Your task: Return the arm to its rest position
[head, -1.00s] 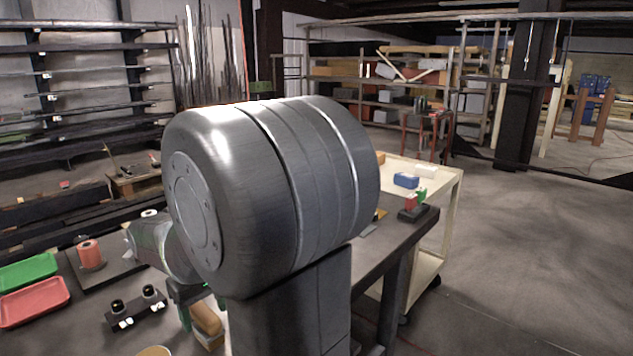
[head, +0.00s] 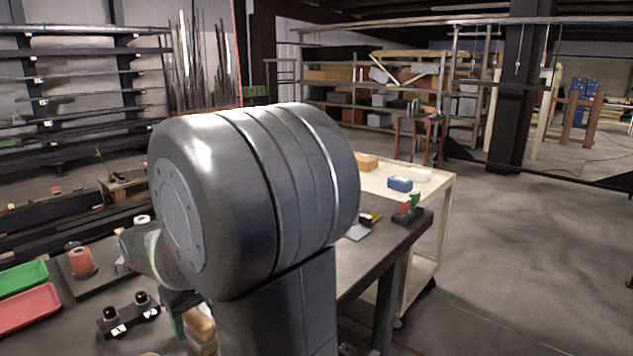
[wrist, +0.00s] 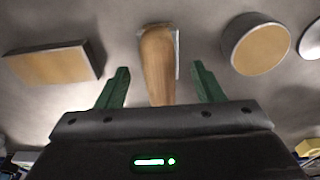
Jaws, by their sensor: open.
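My gripper (wrist: 160,88) shows in the wrist view with its two green fingers spread wide and apart. A wooden handle-like piece (wrist: 158,62) stands between and beyond the fingers, and neither finger appears to touch it. In the head view my arm's large grey joint fills the middle and hides much of the workbench (head: 75,335). One green finger of my gripper shows below the arm, beside a tan block (head: 200,322). The other finger is hidden there.
A green tray (head: 22,279) and a red tray (head: 28,308) lie at the left. A red cylinder (head: 80,262) stands on a dark plate. A black two-knob fixture (head: 128,314) is in front. A cream cart (head: 440,215) stands behind the bench. Open floor lies at right.

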